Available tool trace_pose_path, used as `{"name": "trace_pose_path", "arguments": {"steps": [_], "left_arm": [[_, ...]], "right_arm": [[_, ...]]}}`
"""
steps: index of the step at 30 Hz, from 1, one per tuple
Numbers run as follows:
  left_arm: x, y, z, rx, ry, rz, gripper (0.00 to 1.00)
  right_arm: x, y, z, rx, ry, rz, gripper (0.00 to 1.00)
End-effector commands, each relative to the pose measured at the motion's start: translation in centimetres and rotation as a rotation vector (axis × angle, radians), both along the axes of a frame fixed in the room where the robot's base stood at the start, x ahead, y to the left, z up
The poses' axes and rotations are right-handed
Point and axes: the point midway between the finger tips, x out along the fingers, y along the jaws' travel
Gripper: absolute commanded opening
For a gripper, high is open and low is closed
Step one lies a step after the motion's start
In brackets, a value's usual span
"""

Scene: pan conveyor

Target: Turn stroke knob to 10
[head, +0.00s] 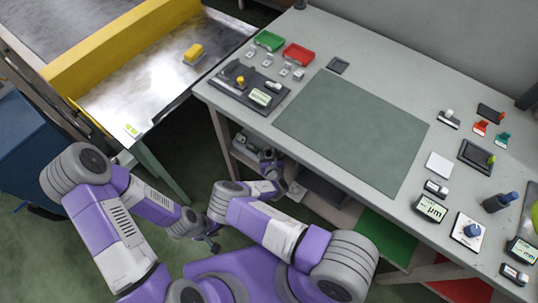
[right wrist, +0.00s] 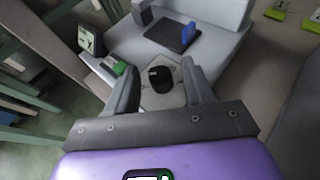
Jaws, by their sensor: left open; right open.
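A short black knob (right wrist: 161,76) sits on a light plate in the right wrist view. My right gripper (right wrist: 161,66) is open, with its fingers on either side of the knob in that view; I cannot tell whether they touch it. In the head view my right gripper (head: 270,157) is low at the table's front edge, by a device on the shelf below. A blue knob (head: 472,230) stands on a white plate at the tabletop's right. No readable label shows which is the stroke knob. My left gripper (head: 212,244) is open and empty, low over the floor.
Near the black knob are a small display (right wrist: 90,40), a green part (right wrist: 120,67) and a blue-topped part (right wrist: 188,34). The table (head: 330,75) carries a wide green mat (head: 350,130), with small devices on both sides. A yellow-railed conveyor (head: 150,85) lies left.

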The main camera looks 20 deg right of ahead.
Motion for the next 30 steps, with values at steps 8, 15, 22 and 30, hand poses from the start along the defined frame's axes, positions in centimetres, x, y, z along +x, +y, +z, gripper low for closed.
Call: {"name": "trace_pose_path", "arguments": {"steps": [8,15,22,30], "left_arm": [[0.0,0.0,0.0,0.000,0.000,0.000,0.43],[0.0,0.0,0.0,0.000,0.000,0.000,0.43],[0.0,0.0,-0.1,0.000,0.000,0.000,0.43],[0.0,0.0,-1.6,0.000,0.000,0.000,0.43]], "right_arm": [[0.1,0.0,0.0,0.001,0.000,0.000,0.46],[0.1,0.0,0.0,0.001,0.000,0.000,0.09],[0.1,0.0,0.0,0.002,-0.001,-0.006,0.00],[0.1,0.3,-0.2,0.003,-0.001,-0.095,0.00]]}}
